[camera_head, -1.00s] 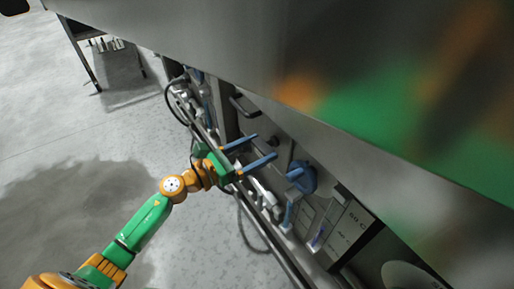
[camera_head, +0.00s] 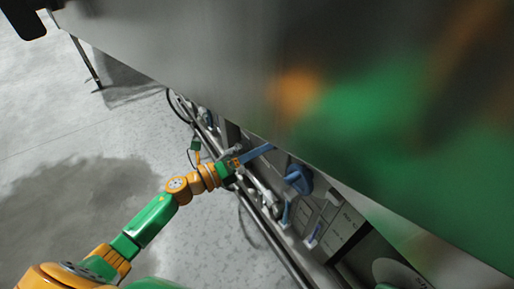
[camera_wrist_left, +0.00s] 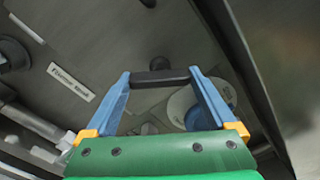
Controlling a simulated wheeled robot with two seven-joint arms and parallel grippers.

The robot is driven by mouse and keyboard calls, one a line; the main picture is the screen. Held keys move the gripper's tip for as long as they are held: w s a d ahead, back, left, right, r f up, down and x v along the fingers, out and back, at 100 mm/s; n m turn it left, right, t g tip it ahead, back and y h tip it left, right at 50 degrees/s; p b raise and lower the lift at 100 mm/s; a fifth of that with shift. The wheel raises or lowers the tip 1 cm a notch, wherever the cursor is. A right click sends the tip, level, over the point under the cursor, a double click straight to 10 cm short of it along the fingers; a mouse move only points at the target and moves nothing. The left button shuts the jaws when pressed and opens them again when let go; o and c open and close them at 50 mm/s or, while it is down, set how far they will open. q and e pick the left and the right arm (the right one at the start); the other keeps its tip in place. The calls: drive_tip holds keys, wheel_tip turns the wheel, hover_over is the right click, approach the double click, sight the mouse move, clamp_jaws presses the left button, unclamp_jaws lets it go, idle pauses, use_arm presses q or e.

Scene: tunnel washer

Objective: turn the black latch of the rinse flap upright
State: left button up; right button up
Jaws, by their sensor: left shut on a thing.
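The black latch (camera_wrist_left: 160,77) shows in the left wrist view as a short dark bar lying across the picture between my blue fingertips. My left gripper (camera_wrist_left: 160,78) is shut on it, with one finger at each end of the bar. In the head view my left gripper (camera_head: 268,149) reaches the machine's side, with one blue finger clearly seen. The latch is hidden there behind the gripper and the steel edge. I cannot tell the rinse flap's outline. My right gripper is not in view.
A large steel housing (camera_head: 190,60) overhangs the work spot closely. A blue fitting (camera_head: 298,180) sits just right of the gripper. Pipes (camera_head: 262,195) run along the machine below. A printed label (camera_wrist_left: 71,82) is on the panel. The floor (camera_head: 90,130) at left is open.

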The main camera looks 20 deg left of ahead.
use_arm(q)
drive_tip(key=shift+n+p, duration=1.25)
drive_tip(key=shift+n, duration=2.25)
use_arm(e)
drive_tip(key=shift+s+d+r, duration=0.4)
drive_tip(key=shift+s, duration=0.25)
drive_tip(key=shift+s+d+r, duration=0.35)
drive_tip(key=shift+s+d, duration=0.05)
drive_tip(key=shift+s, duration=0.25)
use_arm(q)
drive_tip(key=o, duration=1.1)
drive_tip(key=shift+c, duration=0.2)
